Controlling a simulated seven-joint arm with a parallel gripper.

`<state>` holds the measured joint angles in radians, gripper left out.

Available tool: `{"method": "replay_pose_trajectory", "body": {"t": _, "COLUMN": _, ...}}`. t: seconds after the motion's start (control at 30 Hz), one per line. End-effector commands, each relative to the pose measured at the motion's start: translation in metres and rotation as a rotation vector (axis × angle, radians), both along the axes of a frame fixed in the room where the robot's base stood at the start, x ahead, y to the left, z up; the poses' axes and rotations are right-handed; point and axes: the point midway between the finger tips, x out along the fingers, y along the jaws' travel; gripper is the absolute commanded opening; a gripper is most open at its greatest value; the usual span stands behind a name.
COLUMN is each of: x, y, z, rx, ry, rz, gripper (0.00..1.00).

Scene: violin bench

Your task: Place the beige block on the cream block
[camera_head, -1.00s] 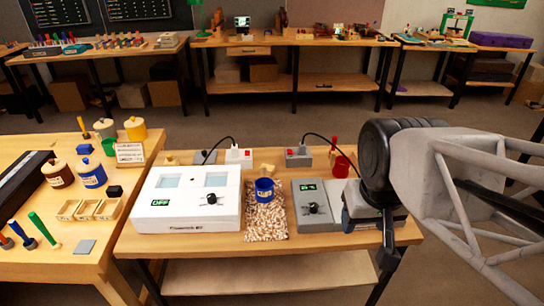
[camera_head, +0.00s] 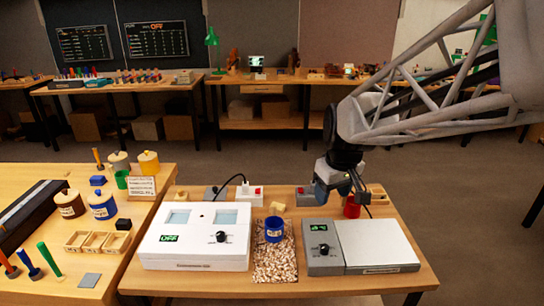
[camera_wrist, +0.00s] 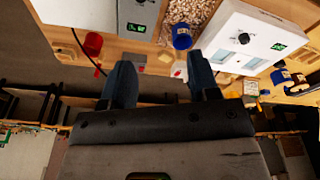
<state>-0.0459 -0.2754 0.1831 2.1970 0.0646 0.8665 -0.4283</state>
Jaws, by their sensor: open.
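A small pale yellowish block (camera_head: 277,207) stands on the bench behind the blue cup; it also shows in the wrist view (camera_wrist: 166,57). Another small pale block (camera_head: 181,197) is at the bench's back left edge. I cannot tell surely which is beige and which is cream. My gripper (camera_head: 345,196) is above the back right of the bench, to the right of both blocks in the head view. In the wrist view its two dark fingers (camera_wrist: 160,85) are apart, with nothing between them.
The blue cup (camera_head: 274,230) stands on a speckled mat (camera_head: 275,266). A white box with windows (camera_head: 195,262) is left, a grey and white scale (camera_head: 375,245) right. A red cup (camera_head: 352,209) is near my gripper. Grey and white switch boxes with cables line the back.

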Motion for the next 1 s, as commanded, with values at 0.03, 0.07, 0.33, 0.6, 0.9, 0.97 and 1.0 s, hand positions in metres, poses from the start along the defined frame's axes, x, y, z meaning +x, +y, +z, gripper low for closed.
{"method": "replay_pose_trajectory", "body": {"t": 0.03, "x": 0.014, "y": 0.003, "z": -0.005, "rx": 0.000, "ry": 0.006, "rz": 0.023, "gripper": 0.55}}
{"method": "replay_pose_trajectory", "body": {"t": 0.07, "x": 0.021, "y": 0.005, "z": -0.006, "rx": -0.001, "ry": 0.007, "rz": 0.037, "gripper": 0.55}}
{"method": "replay_pose_trajectory", "body": {"t": 0.33, "x": 0.088, "y": 0.020, "z": -0.030, "rx": -0.005, "ry": 0.015, "rz": 0.170, "gripper": 0.55}}
{"method": "replay_pose_trajectory", "body": {"t": 0.6, "x": 0.152, "y": 0.038, "z": -0.064, "rx": -0.006, "ry": 0.023, "rz": 0.300, "gripper": 0.55}}
{"method": "replay_pose_trajectory", "body": {"t": 0.9, "x": 0.218, "y": 0.060, "z": -0.112, "rx": -0.007, "ry": 0.030, "rz": 0.446, "gripper": 0.55}}
{"method": "replay_pose_trajectory", "body": {"t": 0.97, "x": 0.231, "y": 0.064, "z": -0.124, "rx": -0.007, "ry": 0.031, "rz": 0.475, "gripper": 0.55}}
{"method": "replay_pose_trajectory", "body": {"t": 1.0, "x": 0.240, "y": 0.067, "z": -0.131, "rx": -0.007, "ry": 0.032, "rz": 0.494, "gripper": 0.55}}
